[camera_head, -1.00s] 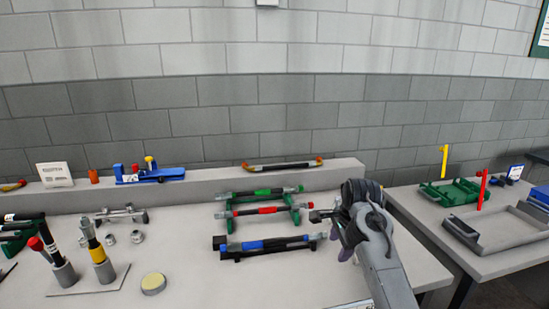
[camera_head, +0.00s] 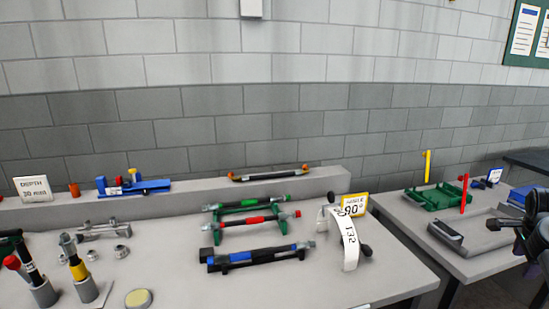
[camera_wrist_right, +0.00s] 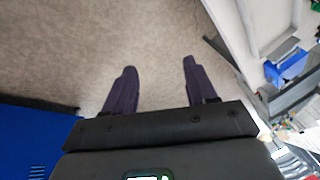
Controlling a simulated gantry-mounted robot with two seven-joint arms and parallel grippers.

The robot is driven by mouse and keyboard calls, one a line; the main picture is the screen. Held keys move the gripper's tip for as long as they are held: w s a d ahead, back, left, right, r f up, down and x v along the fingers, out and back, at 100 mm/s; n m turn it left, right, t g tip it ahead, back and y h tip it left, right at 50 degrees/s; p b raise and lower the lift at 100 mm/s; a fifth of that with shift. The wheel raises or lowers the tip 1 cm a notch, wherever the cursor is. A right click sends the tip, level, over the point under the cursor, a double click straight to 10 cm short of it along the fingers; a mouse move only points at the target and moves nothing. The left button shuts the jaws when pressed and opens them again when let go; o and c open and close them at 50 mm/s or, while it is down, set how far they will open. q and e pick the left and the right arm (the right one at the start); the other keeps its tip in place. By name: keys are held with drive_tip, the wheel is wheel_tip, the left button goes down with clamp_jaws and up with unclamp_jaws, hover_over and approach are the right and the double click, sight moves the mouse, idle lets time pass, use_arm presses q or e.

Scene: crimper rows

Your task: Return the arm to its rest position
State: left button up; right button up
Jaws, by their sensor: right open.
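My right gripper (camera_wrist_right: 155,88) shows in the right wrist view with its two dark fingers spread apart. Nothing is between them, only grey floor beyond. In the head view, part of my right arm (camera_head: 535,240) is at the far right edge, beside the right-hand table and clear of the main bench. My left gripper is in neither current view.
The main bench (camera_head: 330,285) holds a rack with green, red and blue-banded tools (camera_head: 258,256), a curved white scale (camera_head: 348,240) and a yellow 90° sign (camera_head: 353,205). The right table (camera_head: 400,208) carries a green tray (camera_head: 435,197) and a grey tray (camera_head: 470,236).

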drive_tip(key=s+d, duration=0.2)
drive_tip(key=d, duration=0.1)
drive_tip(key=s+a+f+n+h, duration=0.1)
drive_tip(key=s+a+f+n, duration=0.2)
drive_tip(key=f, duration=0.4)
drive_tip(key=s+a+f+n+h, duration=0.1)
drive_tip(key=a+f+n+h, duration=0.1)
drive_tip(key=a+f+n, duration=0.45)
drive_tip(key=s+a+f+n+t, duration=0.1)
drive_tip(key=s+a+f+n, duration=0.8)
drive_tip(key=f, duration=0.4)
drive_tip(key=s+a+f+n+y, duration=0.2)
drive_tip(key=s+a+n, duration=0.3)
drive_tip(key=s+a, duration=0.45)
drive_tip(key=s+a+f+n+y, duration=0.15)
drive_tip(key=s+a+n, duration=0.4)
drive_tip(key=s, duration=0.75)
drive_tip(key=a+m+y, duration=0.4)
drive_tip(key=a+m, duration=0.1)
drive_tip(key=a, duration=0.4)
wheel_tip(320, 180, up, 49)
drive_tip(key=p, duration=4.9)
drive_tip(key=shift+a+f, duration=0.2)
drive_tip(key=shift+a, duration=0.15)
